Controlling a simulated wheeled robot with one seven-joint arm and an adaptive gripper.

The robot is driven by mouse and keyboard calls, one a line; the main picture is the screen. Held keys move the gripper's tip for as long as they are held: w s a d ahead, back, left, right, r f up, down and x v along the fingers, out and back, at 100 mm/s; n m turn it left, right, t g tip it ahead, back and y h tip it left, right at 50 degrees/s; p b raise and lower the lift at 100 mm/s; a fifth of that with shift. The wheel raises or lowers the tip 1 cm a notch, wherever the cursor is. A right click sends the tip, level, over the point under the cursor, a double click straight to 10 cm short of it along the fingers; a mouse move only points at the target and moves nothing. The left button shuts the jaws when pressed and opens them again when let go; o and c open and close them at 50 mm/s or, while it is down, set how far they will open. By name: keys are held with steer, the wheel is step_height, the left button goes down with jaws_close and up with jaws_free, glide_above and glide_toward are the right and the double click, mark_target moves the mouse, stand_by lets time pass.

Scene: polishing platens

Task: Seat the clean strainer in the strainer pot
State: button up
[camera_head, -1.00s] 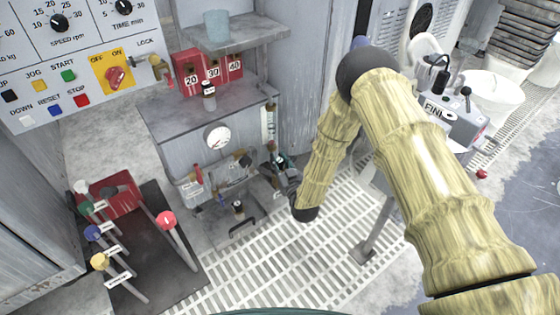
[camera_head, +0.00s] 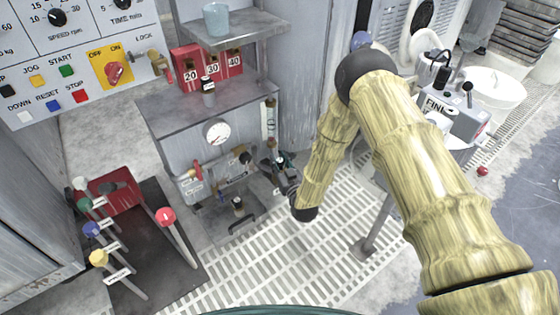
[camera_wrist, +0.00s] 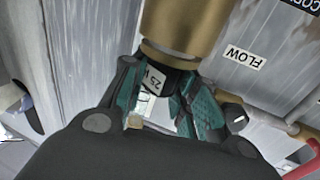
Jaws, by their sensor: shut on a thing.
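My gripper (camera_wrist: 160,100) is shut on a small dark piece (camera_wrist: 154,80) with a white label that appears to start with "25", which I take to be the strainer. In the wrist view a brass cylinder (camera_wrist: 185,25) adjoins its end. I take this for the strainer pot, but cannot tell how far the dark piece is inside it. In the head view my gripper (camera_head: 282,168) is beside the right front of the grey cabinet (camera_head: 165,130). The held piece is too small to make out there.
A pressure gauge (camera_head: 217,132), a red-handled valve (camera_head: 198,173) and a sight tube (camera_head: 270,118) are on the cabinet front close to my gripper. A "FLOW" label (camera_wrist: 245,58) shows in the wrist view. Colored levers (camera_head: 166,217) stand at lower left. Floor grating (camera_head: 290,265) is clear.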

steer(key=shift+f, duration=0.2)
steer(key=o, duration=1.2)
steer(key=shift+c, duration=0.2)
steer(key=shift+s, duration=0.15)
steer(key=v, duration=1.1)
steer(key=shift+s+d, duration=0.2)
steer(key=shift+s, duration=0.1)
